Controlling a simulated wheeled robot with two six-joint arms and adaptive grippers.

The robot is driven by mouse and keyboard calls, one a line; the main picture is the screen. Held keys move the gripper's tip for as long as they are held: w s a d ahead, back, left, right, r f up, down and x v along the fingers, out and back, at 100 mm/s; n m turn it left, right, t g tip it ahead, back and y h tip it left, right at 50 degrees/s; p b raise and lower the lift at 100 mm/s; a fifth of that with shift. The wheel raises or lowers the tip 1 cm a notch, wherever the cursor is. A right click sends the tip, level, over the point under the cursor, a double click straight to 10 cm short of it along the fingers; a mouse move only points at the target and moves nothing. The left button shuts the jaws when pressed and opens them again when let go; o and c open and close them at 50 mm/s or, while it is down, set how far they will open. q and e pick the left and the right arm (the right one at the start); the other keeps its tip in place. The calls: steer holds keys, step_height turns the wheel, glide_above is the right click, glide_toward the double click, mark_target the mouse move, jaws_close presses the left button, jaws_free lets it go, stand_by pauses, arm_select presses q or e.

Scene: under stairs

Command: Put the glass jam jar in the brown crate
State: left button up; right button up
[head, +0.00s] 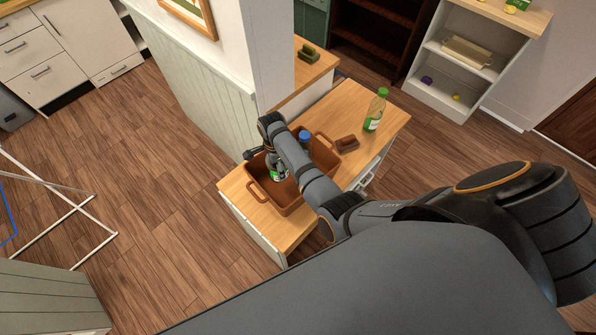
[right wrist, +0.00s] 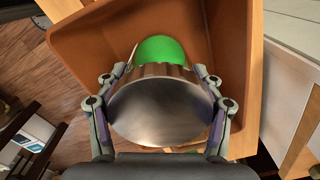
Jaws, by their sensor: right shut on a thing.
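The brown crate (head: 262,190) stands on a wooden-topped cabinet in the head view, and its inside wall fills much of the right wrist view (right wrist: 80,45). My right gripper (head: 274,160) points down into the crate. In the right wrist view its fingers (right wrist: 160,100) are shut on both sides of the glass jam jar, whose round silver lid (right wrist: 158,112) faces the camera. A green patch shows beyond the lid. In the head view the jar (head: 276,175) is partly hidden by the gripper. I cannot tell whether it touches the crate floor. My left gripper is not in view.
A blue-topped item (head: 304,136) shows by the crate's far side, partly behind my arm. A pale wall post (head: 268,60) rises close behind.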

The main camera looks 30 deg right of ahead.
mark_target(280, 189)
steer(key=shift+s+a, duration=0.25)
steer(key=shift+s, duration=0.15)
step_height(280, 189, down, 3)
steer(key=shift+r, duration=0.2)
step_height(280, 189, down, 4)
steer(key=b, duration=0.4)
step_height(280, 189, down, 4)
steer(key=b, duration=0.4)
steer(key=shift+w+r, duration=0.1)
steer(key=shift+r, duration=0.05)
steer(key=o, duration=1.7)
